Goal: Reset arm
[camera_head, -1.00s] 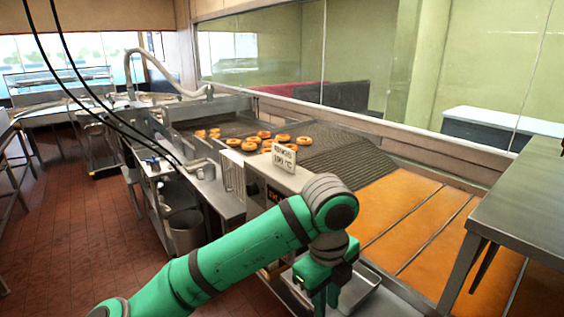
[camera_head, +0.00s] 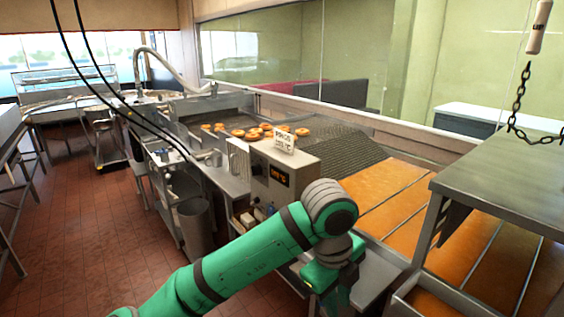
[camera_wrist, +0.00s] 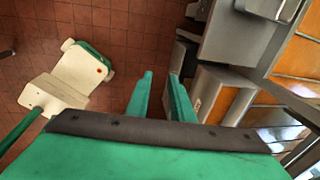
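My green arm crosses the lower middle of the head view. My gripper (camera_head: 336,300) hangs down at its end, beside the front of the metal glazing counter, and its tips are cut off or hidden there. In the wrist view my gripper (camera_wrist: 161,88) shows two green fingers with a gap between them. Nothing is between the fingers; tiled floor shows through the gap. The gripper is open and empty.
A control box (camera_head: 278,178) with a sign (camera_head: 285,140) stands near my arm. A metal table (camera_head: 500,190) is at the right, with a chain (camera_head: 519,95) hanging above. The tiled floor (camera_head: 85,240) at left is open.

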